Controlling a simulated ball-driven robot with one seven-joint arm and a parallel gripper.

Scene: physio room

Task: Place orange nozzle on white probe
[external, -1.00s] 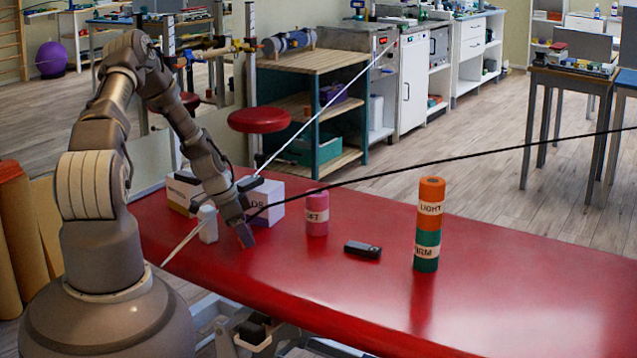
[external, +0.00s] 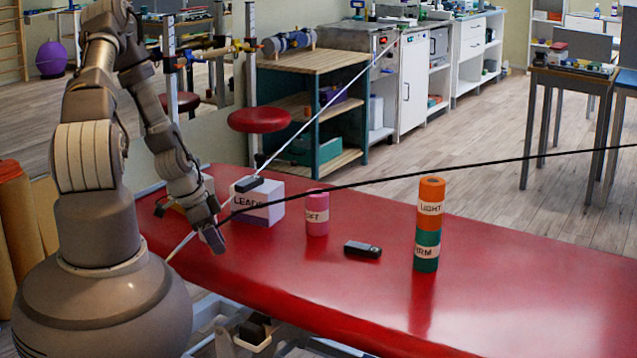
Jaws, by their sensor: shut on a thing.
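My gripper (external: 214,241) points down over the left part of the red table, left of the white LEADS box. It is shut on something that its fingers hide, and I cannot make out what. No orange nozzle can be picked out near the fingers. The small white upright piece seen earlier near the gripper, possibly the white probe, is now hidden behind my gripper and wrist. Whether the gripper touches it cannot be told.
The LEADS box (external: 270,213) stands right of my gripper, with a black clip (external: 249,184) at its top. The red table (external: 520,285) is clear at right.

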